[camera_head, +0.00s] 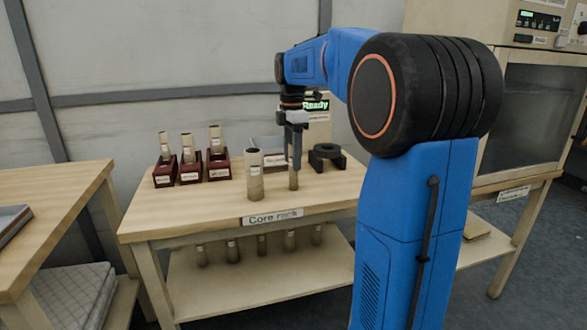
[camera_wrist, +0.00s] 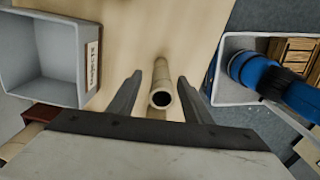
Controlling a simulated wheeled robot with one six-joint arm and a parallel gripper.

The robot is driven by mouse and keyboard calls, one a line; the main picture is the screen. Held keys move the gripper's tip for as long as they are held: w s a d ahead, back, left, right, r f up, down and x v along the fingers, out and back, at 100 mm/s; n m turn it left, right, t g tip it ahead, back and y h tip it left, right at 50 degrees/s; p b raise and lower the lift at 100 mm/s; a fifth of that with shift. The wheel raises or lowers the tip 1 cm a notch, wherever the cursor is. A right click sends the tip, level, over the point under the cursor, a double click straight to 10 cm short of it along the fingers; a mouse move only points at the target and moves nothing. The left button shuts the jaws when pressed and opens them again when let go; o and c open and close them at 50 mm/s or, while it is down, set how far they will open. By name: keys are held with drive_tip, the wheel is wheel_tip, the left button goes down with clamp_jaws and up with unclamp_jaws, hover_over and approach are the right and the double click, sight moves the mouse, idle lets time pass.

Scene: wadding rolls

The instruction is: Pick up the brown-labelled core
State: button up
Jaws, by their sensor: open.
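A slim beige core (camera_head: 293,181) stands upright on the wooden table, below my gripper (camera_head: 294,160). In the wrist view, the hollow end of this core (camera_wrist: 161,97) faces the camera between the two open fingers of my gripper (camera_wrist: 160,77), with a gap visible on each side. No label colour shows on it. A thicker core (camera_head: 254,178) with a pale label stands just to its left. Three more cores (camera_head: 187,149) stand in dark red holders at the left back. I cannot tell which core has the brown label.
A grey tray (camera_wrist: 40,55) with a label lies behind the cores. A black cradle-like block (camera_head: 326,158) is to the right. Several short cores (camera_head: 262,244) stand on the lower shelf. A sign (camera_head: 272,217) marks the table's front edge. The table's front left is clear.

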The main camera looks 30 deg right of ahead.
drive_tip(key=shift+s+d+f, duration=0.1)
drive_tip(key=shift+d+f, duration=0.05)
drive_tip(key=shift+f, duration=2.2)
drive_tip(key=shift+c, duration=0.3)
drive_tip(key=c, duration=1)
drive_tip(key=shift+c, duration=0.4)
drive_tip(key=shift+r, duration=0.15)
